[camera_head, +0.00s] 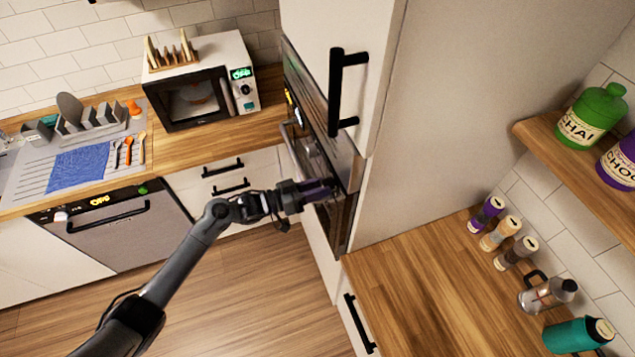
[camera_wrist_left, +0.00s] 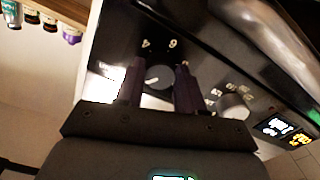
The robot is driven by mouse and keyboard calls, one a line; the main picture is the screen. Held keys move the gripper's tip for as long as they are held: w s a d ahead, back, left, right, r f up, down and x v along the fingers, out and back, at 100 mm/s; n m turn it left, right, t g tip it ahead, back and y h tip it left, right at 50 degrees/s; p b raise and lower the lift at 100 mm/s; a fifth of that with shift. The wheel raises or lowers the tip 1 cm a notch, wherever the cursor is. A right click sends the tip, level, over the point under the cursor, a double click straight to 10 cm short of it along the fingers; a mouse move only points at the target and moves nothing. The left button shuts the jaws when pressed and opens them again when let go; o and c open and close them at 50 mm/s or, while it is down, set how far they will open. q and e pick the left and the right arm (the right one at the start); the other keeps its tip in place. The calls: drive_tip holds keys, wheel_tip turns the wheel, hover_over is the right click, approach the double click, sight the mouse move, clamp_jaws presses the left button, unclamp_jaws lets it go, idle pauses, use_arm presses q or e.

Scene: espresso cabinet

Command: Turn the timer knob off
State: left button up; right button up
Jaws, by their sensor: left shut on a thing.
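The built-in oven (camera_head: 316,150) sits in the tall cabinet, and its dark control panel (camera_wrist_left: 200,50) fills much of the left wrist view. My left gripper (camera_head: 325,188) is at this panel in the head view. In the left wrist view its dark purple fingers (camera_wrist_left: 160,85) are on either side of a round dark knob (camera_wrist_left: 158,77) and shut on it. A pale line on the knob points to the left. Pale digits stand above it. A second, lighter knob (camera_wrist_left: 234,106) is to the right, with small markings around it. I cannot read which one is labelled timer.
A lit display (camera_wrist_left: 280,125) is further right on the panel. The tall cabinet's black handle (camera_head: 342,92) is above my left gripper. A microwave (camera_head: 200,90) stands on the left counter. Bottles (camera_head: 500,235) line the right counter. The floor below my arm is clear.

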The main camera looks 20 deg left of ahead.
use_arm(q)
drive_tip(key=n+p, duration=0.4)
drive_tip(key=n, duration=0.3)
drive_tip(key=shift+s+n, duration=0.1)
drive_tip(key=shift+n, duration=0.3)
idle(0.3)
drive_tip(key=o, duration=1)
drive_tip(key=shift+o, duration=0.2)
